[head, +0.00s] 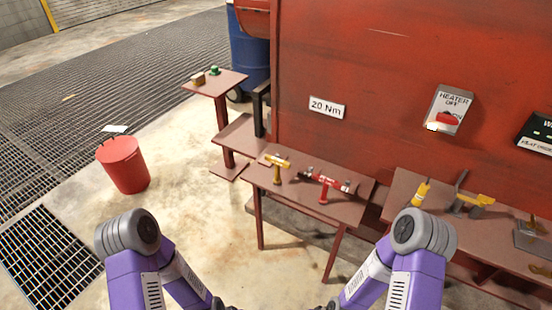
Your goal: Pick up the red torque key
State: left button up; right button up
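The red torque key (324,185) lies on a small brown table (270,187) in the middle of the head view. It has a red upright stub and a red crossbar with dark and silver parts. A similar yellow key (277,164) sits on the same table to its left, apart from it. Both of my purple arms show at the bottom, bent, below and nearer than this table. Their grippers are outside the picture, and only dark pieces of the arm ends show at the bottom edge. Nothing touches the red key.
A red panel carries a "20 Nm" sign (327,107) and a heater switch box (448,109). A right-hand table (405,186) holds yellow tools. A stepped stand (226,82) and a red bucket (123,165) are at left. Concrete floor between bucket and table is clear.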

aim_at(323, 201)
jog(key=z, duration=0.05)
jog(key=i, duration=1.3)
jog(key=u, duration=0.05)
